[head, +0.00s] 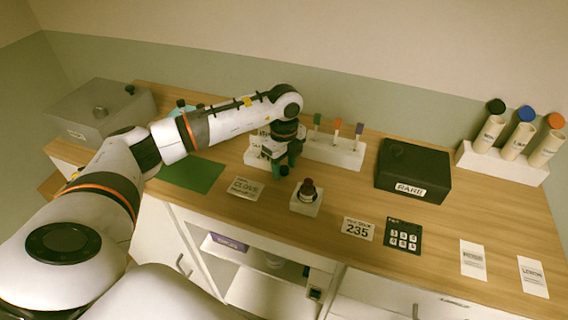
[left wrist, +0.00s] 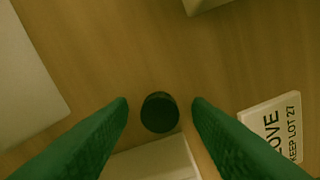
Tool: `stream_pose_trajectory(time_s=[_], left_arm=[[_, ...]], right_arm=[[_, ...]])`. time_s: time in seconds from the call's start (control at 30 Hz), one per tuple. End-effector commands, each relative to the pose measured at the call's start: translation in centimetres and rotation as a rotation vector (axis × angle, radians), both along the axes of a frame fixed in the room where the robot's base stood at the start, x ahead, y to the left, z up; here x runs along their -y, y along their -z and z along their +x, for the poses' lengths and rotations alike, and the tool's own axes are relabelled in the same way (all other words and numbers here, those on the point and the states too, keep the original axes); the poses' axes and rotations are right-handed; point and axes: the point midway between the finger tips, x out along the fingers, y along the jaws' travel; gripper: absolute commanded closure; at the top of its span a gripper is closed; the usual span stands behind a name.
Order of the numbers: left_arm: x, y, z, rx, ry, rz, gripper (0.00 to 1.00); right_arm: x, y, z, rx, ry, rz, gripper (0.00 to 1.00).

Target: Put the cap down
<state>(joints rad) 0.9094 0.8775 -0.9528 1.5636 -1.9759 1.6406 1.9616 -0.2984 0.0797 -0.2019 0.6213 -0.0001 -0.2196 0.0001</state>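My left gripper (head: 284,172) points down over the wooden counter, between the white racks and the small white stand. In the left wrist view its green fingers (left wrist: 160,103) are spread apart. A dark round cap (left wrist: 160,112) shows between the fingertips, with a gap on each side, and appears to rest on the counter. In the head view the fingers hide the cap. A small dark reddish bottle (head: 307,188) stands in the white stand (head: 306,206) just right of the gripper. My right gripper is not in view.
A white label card (head: 245,188) lies near the gripper. A white rack (head: 335,152) with colour-topped sticks and a black box (head: 412,171) stand behind and right. A rack (head: 500,165) holds three capped tubes at far right. A green mat (head: 192,174) lies left.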

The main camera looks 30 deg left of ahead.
Motion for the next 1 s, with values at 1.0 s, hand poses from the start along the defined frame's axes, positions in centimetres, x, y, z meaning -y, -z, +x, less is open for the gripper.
stream_pose_trajectory(time_s=[1.0], left_arm=[[0.0, -12.1, 0.1, 0.001, 0.000, -0.001, 0.55]], right_arm=[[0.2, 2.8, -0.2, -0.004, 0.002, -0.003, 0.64]])
